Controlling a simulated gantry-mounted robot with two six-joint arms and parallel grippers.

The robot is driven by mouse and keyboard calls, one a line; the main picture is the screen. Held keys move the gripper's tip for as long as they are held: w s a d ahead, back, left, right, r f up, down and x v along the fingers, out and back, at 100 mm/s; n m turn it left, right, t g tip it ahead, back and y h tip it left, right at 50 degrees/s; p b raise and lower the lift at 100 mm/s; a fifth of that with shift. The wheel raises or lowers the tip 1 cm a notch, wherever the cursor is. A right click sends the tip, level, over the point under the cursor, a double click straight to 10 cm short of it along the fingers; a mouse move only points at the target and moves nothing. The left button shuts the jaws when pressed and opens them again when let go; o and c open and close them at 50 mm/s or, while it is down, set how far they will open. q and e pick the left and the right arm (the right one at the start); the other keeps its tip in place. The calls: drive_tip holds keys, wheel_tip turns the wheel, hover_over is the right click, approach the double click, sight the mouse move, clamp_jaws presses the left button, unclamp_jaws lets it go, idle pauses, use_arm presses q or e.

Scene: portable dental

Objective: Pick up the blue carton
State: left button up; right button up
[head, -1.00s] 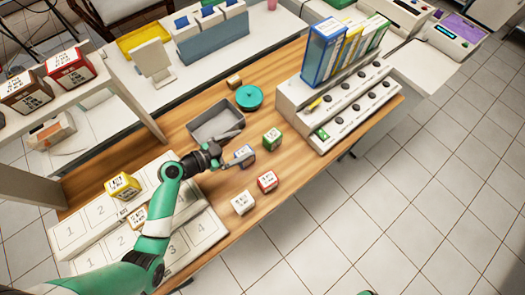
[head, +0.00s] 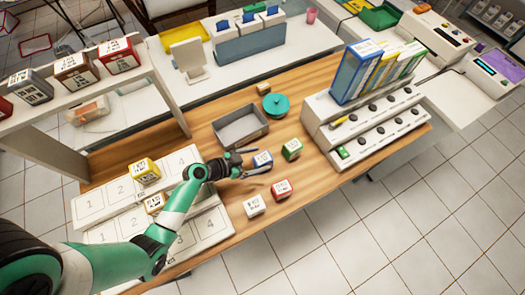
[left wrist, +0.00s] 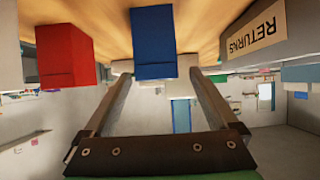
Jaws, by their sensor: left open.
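The blue carton (head: 263,159) stands on the wooden table in the head view, between the green carton (head: 292,149) and my left gripper (head: 256,161). My left gripper is open, with its fingers pointing at the blue carton from the left. In the left wrist view the blue carton (left wrist: 153,45) shows in the gap between the fingertips (left wrist: 157,70), at or just beyond them. No grip on it shows. My right gripper is not in view.
A red carton (head: 281,189) and a white carton (head: 254,206) stand nearby toward the front edge. A grey bin (head: 259,134) lies behind the gripper; its returns label shows in the left wrist view (left wrist: 256,35). Numbered trays (head: 93,203) lie left.

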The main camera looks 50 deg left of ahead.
sight(270, 157)
use_arm(q)
drive_tip(key=shift+w+d+f, duration=0.1)
drive_tip(key=shift+w, duration=0.3)
drive_tip(key=b+x, duration=0.2)
drive_tip(key=x, duration=0.3)
drive_tip(key=shift+s+d+f, duration=0.1)
drive_tip(key=shift+f, duration=0.15)
clamp_jaws()
drive_tip(key=shift+r, duration=0.1)
drive_tip(key=shift+r, duration=0.45)
drive_tip(key=r, duration=0.1)
drive_tip(key=r+p, duration=0.2)
drive_tip(key=shift+s+d+r, duration=0.2)
drive_tip(key=shift+d+r, duration=0.1)
drive_tip(key=s+d+r+p, duration=0.5)
drive_tip(key=d+r, duration=0.3)
drive_tip(key=d, duration=0.3)
drive_tip(key=shift+s+d+r+p, duration=0.25)
drive_tip(key=shift+s+p, duration=0.1)
drive_tip(key=shift+s, duration=0.5)
